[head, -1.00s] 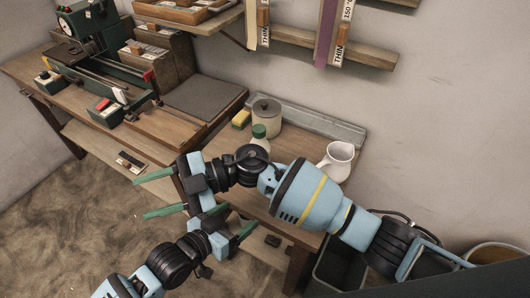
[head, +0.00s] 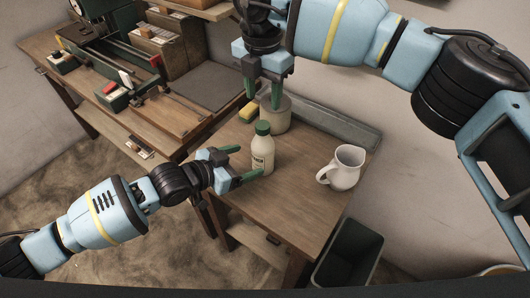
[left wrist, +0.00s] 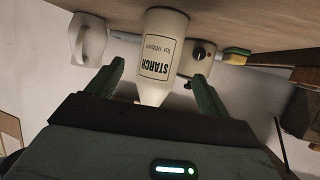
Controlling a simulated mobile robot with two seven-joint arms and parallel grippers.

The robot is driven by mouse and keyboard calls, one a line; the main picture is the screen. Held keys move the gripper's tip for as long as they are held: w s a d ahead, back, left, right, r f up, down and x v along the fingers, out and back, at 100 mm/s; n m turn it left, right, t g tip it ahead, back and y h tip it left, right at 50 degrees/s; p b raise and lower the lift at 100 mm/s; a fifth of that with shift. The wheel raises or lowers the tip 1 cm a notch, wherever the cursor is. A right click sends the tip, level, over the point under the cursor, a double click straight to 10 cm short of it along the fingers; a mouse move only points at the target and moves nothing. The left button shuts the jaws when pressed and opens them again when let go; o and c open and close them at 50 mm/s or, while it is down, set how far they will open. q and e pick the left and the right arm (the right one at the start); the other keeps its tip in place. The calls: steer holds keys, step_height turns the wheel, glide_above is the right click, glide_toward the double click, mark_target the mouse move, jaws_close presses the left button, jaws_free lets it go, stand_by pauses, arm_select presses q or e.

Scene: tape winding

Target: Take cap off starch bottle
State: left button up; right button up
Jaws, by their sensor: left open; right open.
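The starch bottle (head: 262,155) stands upright on the wooden table, cream with a green cap (head: 262,128) on top. In the left wrist view the bottle (left wrist: 163,45) appears upside down, its label reading STARCH; the cap cannot be made out there. My left gripper (head: 243,163) is open, low at the bottle's left side, fingers pointing at it. In the left wrist view the bottle shows between the two fingers; contact cannot be told. My right gripper (head: 263,96) is open and empty, fingers pointing down, above and just behind the cap in the picture.
A white mug (head: 343,168) stands right of the bottle. A grey tray (head: 345,130) lies along the wall. A dark bin (head: 348,252) is below the table's right end. The table front is clear.

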mark_target(264, 155)
arm_select(q)
steer(key=shift+x, duration=3.9)
steer(key=shift+s, duration=0.1)
jaws_close()
arm_select(e)
steer(key=m, duration=0.4)
steer(key=shift+m, duration=0.3)
steer(key=shift+f, duration=0.15)
steer(key=shift+f, duration=3.9)
